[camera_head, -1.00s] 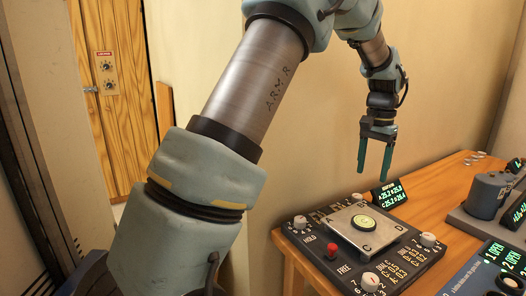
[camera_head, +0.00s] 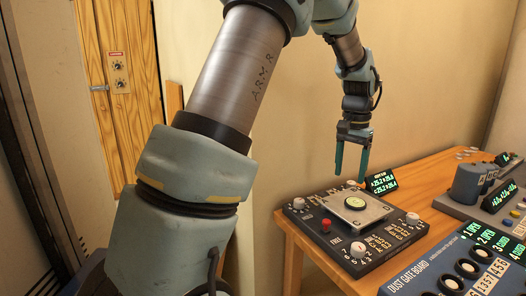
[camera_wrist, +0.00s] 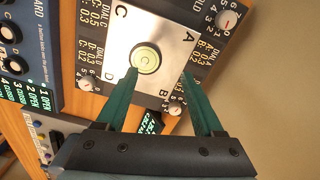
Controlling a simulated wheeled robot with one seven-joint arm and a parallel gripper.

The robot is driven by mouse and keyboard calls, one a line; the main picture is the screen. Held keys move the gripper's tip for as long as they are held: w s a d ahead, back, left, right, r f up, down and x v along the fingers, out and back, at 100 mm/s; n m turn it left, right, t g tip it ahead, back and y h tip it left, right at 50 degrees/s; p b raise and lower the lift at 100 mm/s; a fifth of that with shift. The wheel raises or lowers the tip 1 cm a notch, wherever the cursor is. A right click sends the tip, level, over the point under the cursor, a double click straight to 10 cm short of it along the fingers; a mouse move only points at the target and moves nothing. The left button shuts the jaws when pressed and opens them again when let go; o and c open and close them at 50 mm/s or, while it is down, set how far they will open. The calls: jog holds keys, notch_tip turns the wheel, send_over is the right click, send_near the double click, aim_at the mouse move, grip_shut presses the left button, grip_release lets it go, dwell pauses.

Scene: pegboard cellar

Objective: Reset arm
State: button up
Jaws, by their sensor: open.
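My gripper (camera_head: 351,165) hangs fingers down above the far side of a black dial panel (camera_head: 376,250). Its two green fingers are apart, with nothing between them. The wrist view also shows my gripper (camera_wrist: 160,85), with the panel's square metal plate (camera_wrist: 122,48) beyond the fingertips. On the plate, lettered A to D, sits a round yellow-green bubble level (camera_wrist: 146,60). In the head view the plate (camera_head: 345,221) lies apart from and below the fingers. White knobs and a red button (camera_head: 326,225) sit around it. A small green-lit readout (camera_head: 381,183) stands behind the panel.
The wooden table (camera_head: 432,178) also holds a blue Dust Gate Board (camera_head: 425,279) at front right and a grey device with a blue-grey cylinder (camera_head: 476,184) at the right. A wall stands close behind the table. A wooden cabinet door (camera_head: 124,90) is at the left.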

jog(key=s+a+f+n, duration=0.1)
jog(key=a+n, duration=0.1)
jog(key=a, duration=0.7)
jog(key=s+a+f+n, duration=0.1)
jog(key=s+a+n, duration=0.1)
jog(key=a, duration=0.6)
jog(key=s+a+f+n+t, duration=0.1)
jog(key=s+a+f+n, duration=0.2)
jog(key=s+a, duration=0.6)
jog(key=a+n, duration=0.1)
jog(key=a, duration=0.2)
jog(key=shift+s+a+f, duration=0.25)
jog(key=shift+a+f, duration=0.1)
jog(key=shift+w+d, duration=0.1)
